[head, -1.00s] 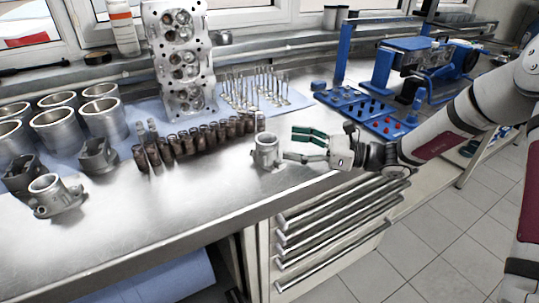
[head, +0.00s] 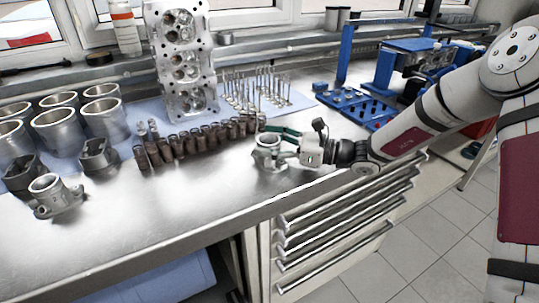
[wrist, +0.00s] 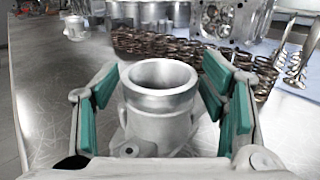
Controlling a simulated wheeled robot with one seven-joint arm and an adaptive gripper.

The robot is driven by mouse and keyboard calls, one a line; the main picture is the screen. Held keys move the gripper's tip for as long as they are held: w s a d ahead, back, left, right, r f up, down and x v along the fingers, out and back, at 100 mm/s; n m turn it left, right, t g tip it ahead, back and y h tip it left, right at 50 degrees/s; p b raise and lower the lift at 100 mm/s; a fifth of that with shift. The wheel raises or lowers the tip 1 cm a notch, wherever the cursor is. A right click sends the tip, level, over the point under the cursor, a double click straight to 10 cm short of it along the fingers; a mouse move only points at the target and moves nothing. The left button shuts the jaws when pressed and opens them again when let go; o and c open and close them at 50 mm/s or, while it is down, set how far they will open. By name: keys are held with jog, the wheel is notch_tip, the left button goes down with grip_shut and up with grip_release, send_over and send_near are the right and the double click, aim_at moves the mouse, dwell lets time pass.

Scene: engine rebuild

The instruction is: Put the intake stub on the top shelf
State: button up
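The intake stub (head: 267,152), a grey metal piece with a round open collar and a wider base, stands upright on the steel bench near its front edge. My gripper (head: 279,146) reaches in from the right, with its green-padded fingers on either side of the stub. In the wrist view the stub (wrist: 160,100) sits between the open fingers (wrist: 160,92). A gap shows between each pad and the collar. A raised metal shelf (head: 55,83) runs along the back of the bench under the windows.
A row of dark springs (head: 195,140) stands close behind and left of the stub. A similar flanged part (head: 55,197) and cylinder liners (head: 60,128) stand at left. A cylinder head (head: 182,60), upright valves (head: 255,92) and a blue rack (head: 355,103) are behind. The front-left bench is clear.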

jog(key=c, duration=1.2)
jog(key=shift+r, duration=0.1)
